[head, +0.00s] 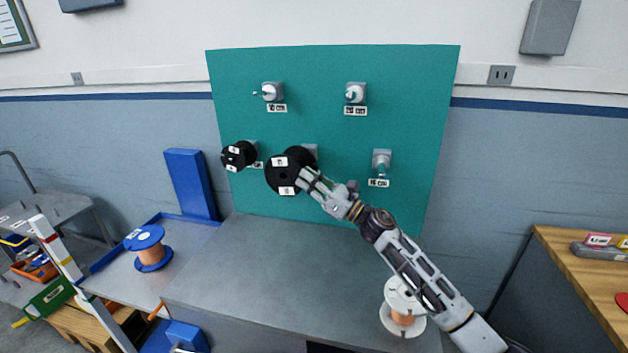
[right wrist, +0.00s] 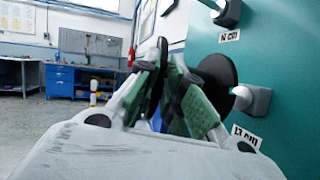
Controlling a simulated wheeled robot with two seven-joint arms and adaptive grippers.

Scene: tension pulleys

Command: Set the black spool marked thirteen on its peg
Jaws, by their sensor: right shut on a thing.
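My right gripper (head: 308,178) is shut on a black spool (head: 284,172) with white labels, too small to read in the head view. The gripper reaches it from the lower right, in front of the green board (head: 420,120). In the right wrist view, the green-padded fingers (right wrist: 168,65) close on the spool, with a black flange (right wrist: 214,76) on the board side. A grey peg mount (right wrist: 254,99) above a "13 cm" label (right wrist: 245,137) is close to that flange. I cannot tell whether the spool is around the peg. My left gripper is out of view.
Another black spool (head: 238,156) hangs on the lower left peg. Bare pegs stand at top left (head: 270,92), top right (head: 355,93) and lower right (head: 381,160). A blue spool (head: 148,240) and a white spool (head: 402,300) stand below. The grey bench top (head: 270,260) is mostly clear.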

